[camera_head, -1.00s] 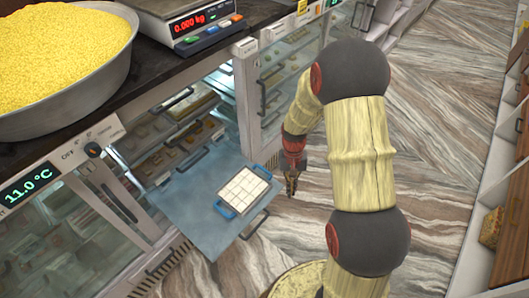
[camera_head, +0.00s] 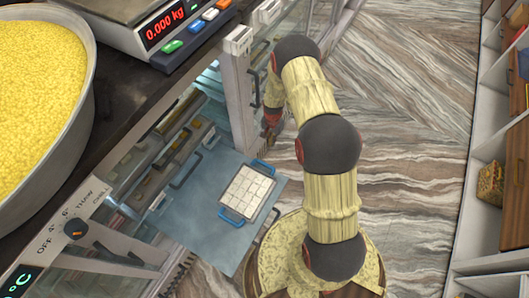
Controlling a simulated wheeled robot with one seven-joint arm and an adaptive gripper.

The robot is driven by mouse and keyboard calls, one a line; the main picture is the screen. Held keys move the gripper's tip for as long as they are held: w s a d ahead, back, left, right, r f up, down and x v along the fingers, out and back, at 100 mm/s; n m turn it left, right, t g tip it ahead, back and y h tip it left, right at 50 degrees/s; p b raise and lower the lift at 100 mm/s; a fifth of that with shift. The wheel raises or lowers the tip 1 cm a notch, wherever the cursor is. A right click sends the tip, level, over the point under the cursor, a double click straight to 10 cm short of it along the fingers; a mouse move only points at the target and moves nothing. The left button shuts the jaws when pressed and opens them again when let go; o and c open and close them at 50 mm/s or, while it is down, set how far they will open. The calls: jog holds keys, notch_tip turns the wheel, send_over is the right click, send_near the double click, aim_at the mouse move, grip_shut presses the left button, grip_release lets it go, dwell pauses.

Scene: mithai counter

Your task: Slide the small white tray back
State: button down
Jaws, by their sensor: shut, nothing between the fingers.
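The small white tray (camera_head: 247,191) has blue handles at its two ends and holds white square pieces in a grid. It rests on a grey-blue pulled-out shelf (camera_head: 205,226) that juts from the display case at the lower left of centre. My gripper (camera_head: 269,138) is above and to the right of the tray, beside the case's door frame. It is small and partly dark in this view. It is shut and empty, and apart from the tray.
A bowl of yellow grains (camera_head: 40,90) and a scale (camera_head: 180,30) stand on the dark counter (camera_head: 120,110). The glass-fronted case runs below it. Wood-patterned floor (camera_head: 400,110) is open to the right, with shelving (camera_head: 490,190) at the far right edge.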

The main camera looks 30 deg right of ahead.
jog(key=s+a+f+b, duration=0.2)
jog(key=a+f+b, duration=0.1)
jog(key=f, duration=0.6)
jog(key=shift+f+m+b, duration=0.3)
jog(key=shift+f+b, duration=0.1)
jog(key=shift+b, duration=0.3)
jog(key=shift+s+a, duration=0.1)
jog(key=shift+a, duration=0.05)
